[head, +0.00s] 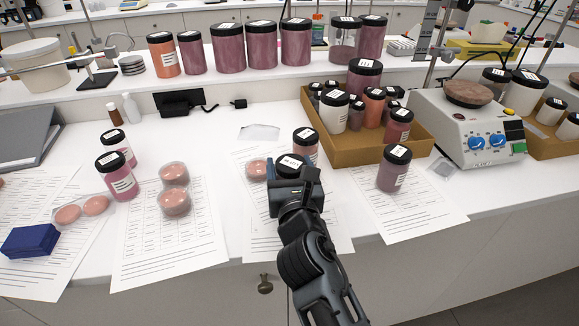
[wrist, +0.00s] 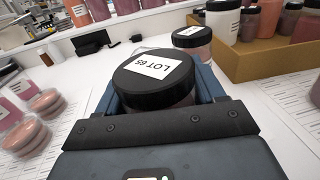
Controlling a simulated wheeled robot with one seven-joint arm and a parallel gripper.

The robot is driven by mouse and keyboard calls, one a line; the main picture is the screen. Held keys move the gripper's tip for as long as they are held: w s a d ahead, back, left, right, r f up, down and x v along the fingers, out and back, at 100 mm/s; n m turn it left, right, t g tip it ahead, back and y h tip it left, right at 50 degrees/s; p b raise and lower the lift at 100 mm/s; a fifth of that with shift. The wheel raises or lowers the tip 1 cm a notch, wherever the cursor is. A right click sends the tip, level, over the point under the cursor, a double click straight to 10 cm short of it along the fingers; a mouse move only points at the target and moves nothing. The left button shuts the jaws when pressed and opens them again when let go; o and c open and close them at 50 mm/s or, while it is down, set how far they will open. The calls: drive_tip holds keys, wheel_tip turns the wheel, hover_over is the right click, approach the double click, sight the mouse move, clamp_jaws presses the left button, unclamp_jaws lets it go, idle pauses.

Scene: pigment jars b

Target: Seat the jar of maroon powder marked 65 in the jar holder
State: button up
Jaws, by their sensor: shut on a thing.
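My gripper (head: 293,178) is shut on a jar with a black lid (head: 291,160). In the wrist view the lid of this jar (wrist: 152,75) carries a white label reading LOT 65. Its fingers stand on both sides of the jar; only a little of the reddish body shows below the lid. I cannot tell whether the jar's base touches the bench. A pink-orange jar (head: 306,143) stands just behind it; it also shows in the wrist view (wrist: 193,42). I cannot clearly make out a jar holder in either view.
A tan box (head: 355,151) full of jars stands to the right, with a maroon jar (head: 393,170) before it. A stirrer (head: 466,132) is further right. Two jars stand left, near pink discs (head: 174,201) and a blue box (head: 29,241). Paper sheets cover the front bench.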

drive_tip(key=shift+f+b, duration=0.35)
drive_tip(key=shift+f, duration=0.15)
drive_tip(key=o, duration=1.2)
drive_tip(key=shift+v, duration=3.95)
